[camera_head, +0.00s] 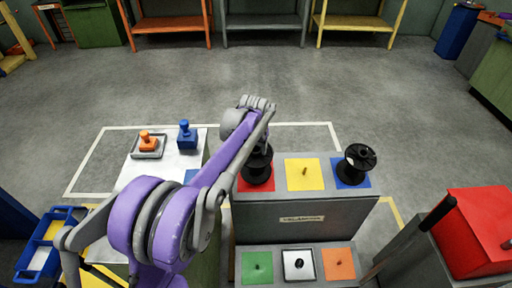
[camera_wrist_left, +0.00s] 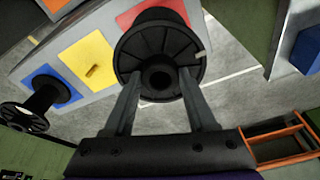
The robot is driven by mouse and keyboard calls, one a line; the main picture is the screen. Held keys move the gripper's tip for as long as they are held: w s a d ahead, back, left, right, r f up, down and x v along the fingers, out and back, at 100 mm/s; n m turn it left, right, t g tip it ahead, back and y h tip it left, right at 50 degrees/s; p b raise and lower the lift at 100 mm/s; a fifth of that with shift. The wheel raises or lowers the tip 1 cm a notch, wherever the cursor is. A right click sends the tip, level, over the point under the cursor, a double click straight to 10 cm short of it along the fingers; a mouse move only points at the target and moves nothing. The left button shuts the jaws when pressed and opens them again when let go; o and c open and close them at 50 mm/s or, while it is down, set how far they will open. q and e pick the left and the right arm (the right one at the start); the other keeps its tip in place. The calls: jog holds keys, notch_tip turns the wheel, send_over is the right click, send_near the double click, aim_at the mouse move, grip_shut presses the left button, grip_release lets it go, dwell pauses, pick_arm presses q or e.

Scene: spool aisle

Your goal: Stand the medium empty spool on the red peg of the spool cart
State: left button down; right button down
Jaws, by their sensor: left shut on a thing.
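A black spool (camera_head: 257,170) stands upright over the red square (camera_head: 264,187) at the left of the cart's (camera_head: 305,219) upper deck. In the left wrist view my left gripper (camera_wrist_left: 160,85) is shut on this black spool (camera_wrist_left: 158,42), with a finger on each side of it. The red square (camera_wrist_left: 150,11) shows behind the spool. The spool hides the red peg, so I cannot tell whether it is fully seated. My right gripper is in neither view.
Another black spool (camera_head: 357,162) stands on the blue square at right. The yellow square (camera_head: 304,173) between has a bare peg. The lower deck has green, white and orange squares. A white table (camera_head: 139,171) stands left; a red box (camera_head: 474,232) right.

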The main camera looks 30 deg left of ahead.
pick_arm(q)
jog(key=shift+s+b+x, duration=0.15)
jog(key=shift+b+x, duration=0.4)
jog(key=shift+x, duration=0.4)
jog(key=shift+s+b+x, duration=0.1)
jog(key=shift+b+x, duration=0.4)
jog(key=shift+x, duration=0.45)
jog(key=shift+c, duration=0.6)
grip_release()
jog(key=shift+f, duration=0.15)
jog(key=p+v, duration=0.1)
jog(key=v, duration=1)
jog(key=shift+w, duration=0.1)
